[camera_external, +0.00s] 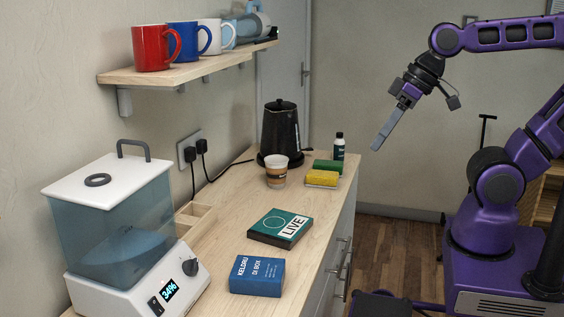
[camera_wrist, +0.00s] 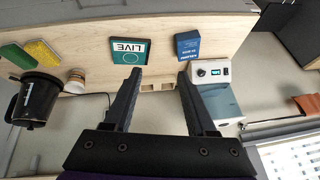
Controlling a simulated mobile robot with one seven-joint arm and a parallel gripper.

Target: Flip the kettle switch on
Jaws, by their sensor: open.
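The black kettle (camera_external: 280,130) stands upright at the far end of the wooden counter, against the wall side, with a cord running to a wall socket. Its switch cannot be made out. The kettle also shows at the left of the wrist view (camera_wrist: 40,101), beside the paper cup. My gripper (camera_external: 377,146) is in the air to the right of the counter, clear of the kettle and pointing down to the left. In the wrist view its two fingers (camera_wrist: 158,82) are spread apart with nothing between them.
On the counter (camera_external: 222,228) are a paper cup (camera_external: 277,175), sponges (camera_external: 322,178), a small dark bottle (camera_external: 339,148), a green LIVE box (camera_external: 280,227), a blue box (camera_external: 257,276) and a water-tank appliance (camera_external: 112,240). A shelf (camera_external: 190,70) with mugs overhangs the wall side.

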